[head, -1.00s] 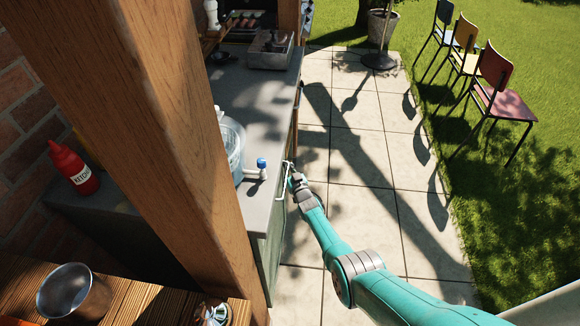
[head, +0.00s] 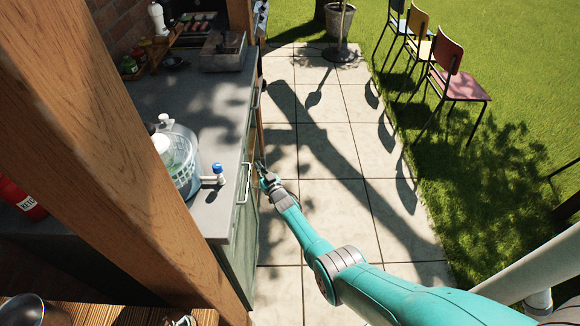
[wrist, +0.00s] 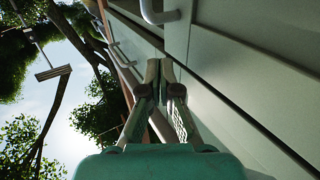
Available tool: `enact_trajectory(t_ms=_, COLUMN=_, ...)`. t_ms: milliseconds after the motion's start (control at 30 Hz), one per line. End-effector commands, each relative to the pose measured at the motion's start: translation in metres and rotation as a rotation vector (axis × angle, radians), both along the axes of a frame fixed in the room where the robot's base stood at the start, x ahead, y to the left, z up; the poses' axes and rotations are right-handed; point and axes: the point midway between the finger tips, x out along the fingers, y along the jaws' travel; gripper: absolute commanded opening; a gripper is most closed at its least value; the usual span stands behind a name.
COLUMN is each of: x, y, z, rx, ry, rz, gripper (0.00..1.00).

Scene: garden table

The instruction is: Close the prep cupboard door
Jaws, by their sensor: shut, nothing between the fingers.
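The prep cupboard's green front (head: 239,252) runs under the grey counter's right edge in the head view. A pale bar handle (head: 243,183) stands out from it. Whether the door is flush or slightly ajar I cannot tell. My gripper (head: 260,166) is shut and empty, just right of the handle and slightly beyond it, close to the cupboard front. In the wrist view my shut fingertips (wrist: 165,66) lie against or very near the pale green panels (wrist: 213,70), with dark seams between panels. A handle (wrist: 160,14) shows at the top; contact is unclear.
A wooden post (head: 105,165) blocks part of the counter (head: 215,95). A clear tub (head: 184,172) and a small blue-capped item (head: 217,174) stand near the counter's edge. The paving (head: 335,150) to the right is open. Chairs (head: 458,75) stand on the grass farther right.

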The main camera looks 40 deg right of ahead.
Motion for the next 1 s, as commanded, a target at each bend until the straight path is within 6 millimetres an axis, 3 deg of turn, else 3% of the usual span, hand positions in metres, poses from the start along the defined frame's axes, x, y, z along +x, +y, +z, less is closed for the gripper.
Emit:
enact_trajectory(t_ms=700, x=-0.057, y=-0.074, z=0.000, rx=-0.001, ry=0.000, rz=-0.003, gripper=0.00)
enact_trajectory(t_ms=1000, x=-0.062, y=-0.080, z=-0.001, rx=0.000, ry=0.001, rz=-0.001, gripper=0.00)
